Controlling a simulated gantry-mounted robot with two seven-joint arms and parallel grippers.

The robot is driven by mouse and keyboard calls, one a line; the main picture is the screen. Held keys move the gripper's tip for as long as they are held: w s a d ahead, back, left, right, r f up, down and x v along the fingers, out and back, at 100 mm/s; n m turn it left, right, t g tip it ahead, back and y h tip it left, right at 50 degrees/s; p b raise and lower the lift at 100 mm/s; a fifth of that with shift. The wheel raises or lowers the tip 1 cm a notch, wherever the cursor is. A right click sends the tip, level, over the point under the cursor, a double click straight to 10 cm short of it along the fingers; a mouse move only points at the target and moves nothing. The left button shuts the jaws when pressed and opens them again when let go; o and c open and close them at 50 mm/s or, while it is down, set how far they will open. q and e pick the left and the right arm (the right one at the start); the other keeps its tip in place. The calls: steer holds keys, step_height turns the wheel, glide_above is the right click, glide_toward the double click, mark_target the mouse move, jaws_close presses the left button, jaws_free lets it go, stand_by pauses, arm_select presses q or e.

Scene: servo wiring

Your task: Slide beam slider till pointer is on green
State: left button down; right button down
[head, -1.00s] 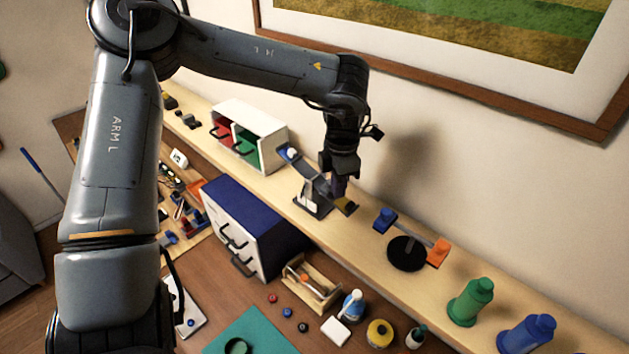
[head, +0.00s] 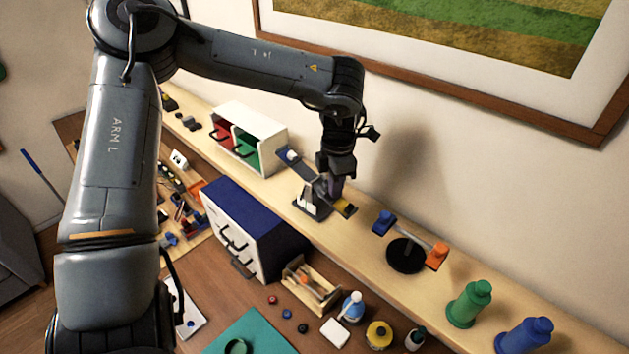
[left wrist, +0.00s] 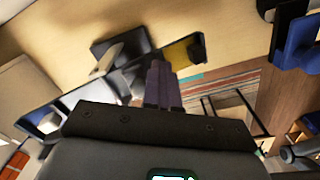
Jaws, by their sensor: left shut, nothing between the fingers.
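A grey beam (head: 299,163) on an upright with a dark base plate (head: 302,212) stands on the long shelf. A white piece (head: 293,156) is near its far left end, and a yellow-and-black block (head: 344,208) is at its near right end. My left gripper (head: 335,194) points down at the beam's right half, shut and empty, close to the yellow block. In the left wrist view, its purple fingers (left wrist: 162,84) overlap the beam, with the yellow block (left wrist: 184,52) just beyond; contact is unclear. No pointer or green mark can be made out. My right gripper is out of view.
A second balance (head: 405,254) with blue and orange ends stands to the right. A white cabinet (head: 262,128) is left of the beam; a blue-topped drawer box (head: 265,210) stands below the shelf.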

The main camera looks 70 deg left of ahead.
arm_select(q)
steer(key=shift+s+a+f, duration=0.25)
steer(key=shift+a+f, duration=0.1)
steer(key=shift+f, duration=0.05)
steer(key=shift+r, duration=0.1)
steer(key=shift+d+r+p, duration=0.1)
steer(key=shift+r+p, duration=0.25)
steer(key=shift+p, duration=0.1)
steer(key=shift+w+d+r+p, duration=0.1)
steer(key=shift+d+r+p, duration=0.1)
steer(key=shift+r+p, duration=0.6)
steer(key=shift+w+d+r+p, duration=0.15)
steer(key=shift+r+p, duration=0.4)
steer(key=shift+r, duration=0.4)
steer(key=shift+w+d+r+p, duration=0.1)
steer(key=shift+d+r+p, duration=0.1)
steer(key=shift+r+p, duration=0.6)
steer(key=shift+r, duration=0.15)
steer(key=shift+s, duration=0.1)
